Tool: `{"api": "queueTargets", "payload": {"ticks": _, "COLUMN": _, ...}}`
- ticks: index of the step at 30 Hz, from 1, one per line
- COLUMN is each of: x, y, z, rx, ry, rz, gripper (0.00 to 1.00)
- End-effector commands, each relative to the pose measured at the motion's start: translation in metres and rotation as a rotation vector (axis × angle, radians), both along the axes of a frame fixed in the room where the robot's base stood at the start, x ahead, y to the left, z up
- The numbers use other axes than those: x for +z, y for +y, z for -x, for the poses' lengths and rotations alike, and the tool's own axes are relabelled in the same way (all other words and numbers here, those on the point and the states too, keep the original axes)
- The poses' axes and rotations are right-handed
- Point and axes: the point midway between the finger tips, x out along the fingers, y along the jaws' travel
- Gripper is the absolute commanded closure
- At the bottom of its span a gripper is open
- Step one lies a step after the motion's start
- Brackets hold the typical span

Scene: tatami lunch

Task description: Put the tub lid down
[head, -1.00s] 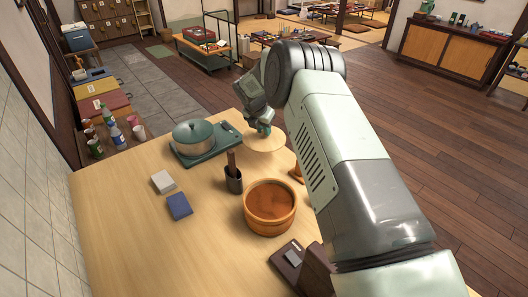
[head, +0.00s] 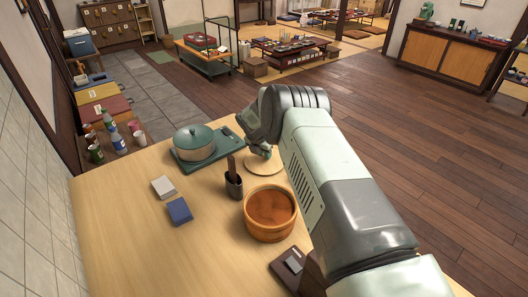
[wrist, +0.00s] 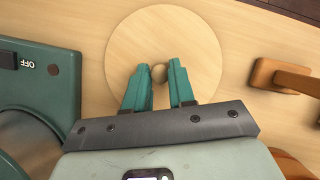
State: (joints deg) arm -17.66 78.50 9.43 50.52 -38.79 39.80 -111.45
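The tub lid is a round pale wooden disc (wrist: 122,45) with a small round knob (wrist: 159,73). In the wrist view, the teal fingers of my gripper (wrist: 160,78) stand on either side of the knob and appear closed on it. In the head view, the lid (head: 272,170) is level, at or just above the table top near its far edge; I cannot tell whether it touches. My gripper (head: 262,151) is partly hidden by my arm there. The open wooden tub (head: 270,228) stands nearer, with brown contents.
A lidded pot (head: 194,143) sits on a green cooker (head: 222,148) left of the lid. An orange-brown wooden thing (wrist: 280,75) is right of the lid. The table's left part (head: 120,225) is clear.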

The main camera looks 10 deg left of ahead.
Motion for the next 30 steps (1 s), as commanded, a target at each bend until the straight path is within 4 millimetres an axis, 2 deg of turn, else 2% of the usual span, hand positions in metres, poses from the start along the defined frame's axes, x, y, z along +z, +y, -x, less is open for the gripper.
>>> {"api": "queueTargets", "payload": {"ticks": 1, "x": 0.001, "y": 0.000, "z": 0.000, "rx": 0.000, "ry": -0.001, "rz": 0.000, "gripper": 0.67}}
{"api": "queueTargets", "payload": {"ticks": 4, "x": 0.001, "y": 0.000, "z": 0.000, "rx": 0.000, "ry": -0.001, "rz": 0.000, "gripper": 0.53}}
{"api": "queueTargets", "payload": {"ticks": 12, "x": 0.001, "y": 0.000, "z": 0.000, "rx": 0.000, "ry": 0.000, "rz": 0.000, "gripper": 0.53}}
{"api": "queueTargets", "payload": {"ticks": 16, "x": 0.010, "y": 0.001, "z": 0.002, "rx": 0.001, "ry": 0.000, "rz": 0.000, "gripper": 0.53}}
{"api": "queueTargets", "payload": {"ticks": 30, "x": 0.094, "y": 0.014, "z": 0.034, "rx": 0.001, "ry": -0.001, "rz": 0.001, "gripper": 0.53}}
